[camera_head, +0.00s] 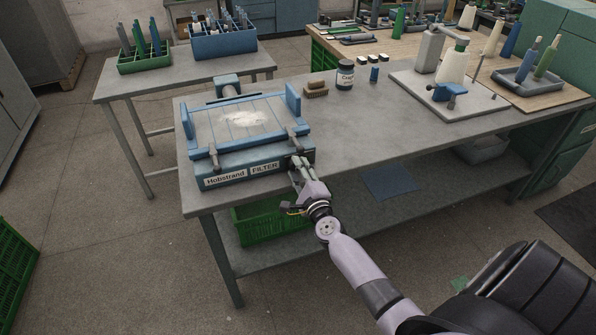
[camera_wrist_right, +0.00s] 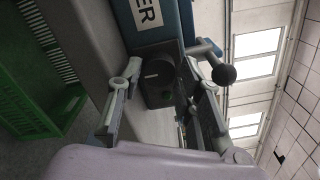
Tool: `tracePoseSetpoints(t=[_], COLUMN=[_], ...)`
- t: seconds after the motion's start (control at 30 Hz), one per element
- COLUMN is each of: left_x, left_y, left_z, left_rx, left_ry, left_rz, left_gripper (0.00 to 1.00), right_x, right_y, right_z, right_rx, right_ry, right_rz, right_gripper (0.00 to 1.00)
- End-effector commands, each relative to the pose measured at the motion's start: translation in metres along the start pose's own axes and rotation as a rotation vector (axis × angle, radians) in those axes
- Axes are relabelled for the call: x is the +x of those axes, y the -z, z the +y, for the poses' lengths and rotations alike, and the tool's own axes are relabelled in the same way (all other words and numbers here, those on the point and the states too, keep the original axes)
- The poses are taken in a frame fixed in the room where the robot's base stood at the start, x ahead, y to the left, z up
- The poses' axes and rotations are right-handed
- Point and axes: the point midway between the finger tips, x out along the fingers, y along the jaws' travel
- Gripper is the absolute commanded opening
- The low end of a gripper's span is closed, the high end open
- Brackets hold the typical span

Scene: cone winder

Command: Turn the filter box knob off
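The blue filter box (camera_head: 245,128) stands at the left end of the grey workbench, with "Hobstrand" and "FILTER" labels on its front. A dark knob (camera_wrist_right: 159,84) is at the box's front right end, with a small light mark on its face. My right gripper (camera_head: 298,164) is at that corner and hides the knob in the head view. In the right wrist view its fingers (camera_wrist_right: 165,80) are spread on either side of the knob, the left one close to its edge. Contact cannot be told. My left gripper is not in view.
A brush (camera_head: 315,89) and a dark jar (camera_head: 345,76) stand behind the box on the workbench (camera_head: 400,134). A cone stand (camera_head: 452,65) is further right. Green crates are under the bench (camera_head: 268,222) and at the lower left (camera_head: 14,262).

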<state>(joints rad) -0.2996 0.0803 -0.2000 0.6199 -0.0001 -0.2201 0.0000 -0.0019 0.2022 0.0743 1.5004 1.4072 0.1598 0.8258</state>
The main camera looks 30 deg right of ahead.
Motion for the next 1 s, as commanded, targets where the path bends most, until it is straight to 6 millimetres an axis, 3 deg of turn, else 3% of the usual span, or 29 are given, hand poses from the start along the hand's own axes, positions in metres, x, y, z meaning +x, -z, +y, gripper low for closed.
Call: tracePoseSetpoints(t=[0.17,0.67,1.0], left_x=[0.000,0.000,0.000], left_y=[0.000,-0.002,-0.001], left_z=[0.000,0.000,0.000], left_rx=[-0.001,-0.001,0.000], left_ry=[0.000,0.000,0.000], left_rz=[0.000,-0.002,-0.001], left_gripper=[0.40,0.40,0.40], right_x=[0.000,-0.003,-0.046], right_y=[0.000,0.001,0.002], right_z=[0.001,0.007,0.005], right_rx=[0.001,0.002,0.001], right_ry=[-0.003,-0.014,-0.010], right_rz=[0.000,0.001,0.002], right_gripper=[0.48,0.48,0.48])
